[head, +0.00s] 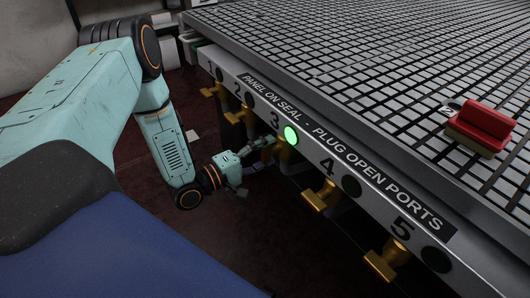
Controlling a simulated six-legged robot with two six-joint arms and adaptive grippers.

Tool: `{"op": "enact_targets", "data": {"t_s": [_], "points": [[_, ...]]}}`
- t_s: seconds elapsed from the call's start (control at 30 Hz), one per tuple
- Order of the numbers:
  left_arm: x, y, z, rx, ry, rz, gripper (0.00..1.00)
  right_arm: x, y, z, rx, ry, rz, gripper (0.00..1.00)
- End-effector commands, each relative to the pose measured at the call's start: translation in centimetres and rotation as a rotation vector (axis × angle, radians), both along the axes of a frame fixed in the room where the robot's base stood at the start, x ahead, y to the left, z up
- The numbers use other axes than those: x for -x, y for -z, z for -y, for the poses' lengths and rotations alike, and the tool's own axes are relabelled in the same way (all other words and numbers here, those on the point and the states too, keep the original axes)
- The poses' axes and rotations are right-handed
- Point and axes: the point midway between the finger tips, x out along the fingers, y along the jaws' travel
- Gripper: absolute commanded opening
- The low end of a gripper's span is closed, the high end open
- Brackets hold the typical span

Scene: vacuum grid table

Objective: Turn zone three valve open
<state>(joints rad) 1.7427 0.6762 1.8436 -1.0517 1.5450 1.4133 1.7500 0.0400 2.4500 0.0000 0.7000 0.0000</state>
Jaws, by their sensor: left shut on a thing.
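The zone three valve (284,152) is a brass handle under the number 3 on the table's front rail. The round lamp beside that number (290,135) glows green. My left gripper (262,150) reaches in from the left below the rail and is shut on the zone three valve's handle. The fingers partly hide the handle, so its exact angle is hard to tell. My right gripper is not in view.
Similar brass valves sit at one (211,91), two (238,116), four (321,197) and five (385,262); their lamps are dark. The grid table (360,60) rises above the rail. A red-topped block (484,124) sits on it. Dark floor lies below.

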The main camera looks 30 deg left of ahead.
Motion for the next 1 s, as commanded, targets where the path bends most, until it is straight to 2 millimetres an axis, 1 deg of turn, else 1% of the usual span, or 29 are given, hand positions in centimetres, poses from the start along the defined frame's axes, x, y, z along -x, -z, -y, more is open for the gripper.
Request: {"op": "enact_targets", "data": {"t_s": [0.1, 0.13, 0.37, 0.4, 0.67, 0.77, 0.87, 1.0], "points": [[0.1, 0.0, 0.0, 0.002, 0.001, -0.002, 0.26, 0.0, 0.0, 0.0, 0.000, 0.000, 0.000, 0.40], [0.1, 0.0, 0.0, 0.002, 0.001, -0.002, 0.60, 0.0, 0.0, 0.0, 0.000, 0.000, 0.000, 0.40], [0.0, 0.0, 0.0, 0.001, 0.001, -0.001, 0.80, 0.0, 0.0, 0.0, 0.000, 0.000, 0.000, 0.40], [0.0, 0.0, 0.0, 0.001, 0.000, 0.000, 0.81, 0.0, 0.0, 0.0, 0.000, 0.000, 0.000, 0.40], [0.0, 0.0, 0.0, 0.000, 0.000, 0.000, 0.81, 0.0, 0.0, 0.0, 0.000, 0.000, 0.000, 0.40], [0.3, 0.0, -0.2, 0.000, -0.001, 0.000, 0.81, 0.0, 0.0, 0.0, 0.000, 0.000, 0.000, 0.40], [1.1, 0.0, -0.6, 0.001, -0.004, -0.002, 0.81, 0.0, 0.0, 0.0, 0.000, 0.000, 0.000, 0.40], [2.9, 0.0, -1.4, 0.003, -0.007, -0.001, 0.81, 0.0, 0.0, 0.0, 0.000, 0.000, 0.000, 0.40]]}}
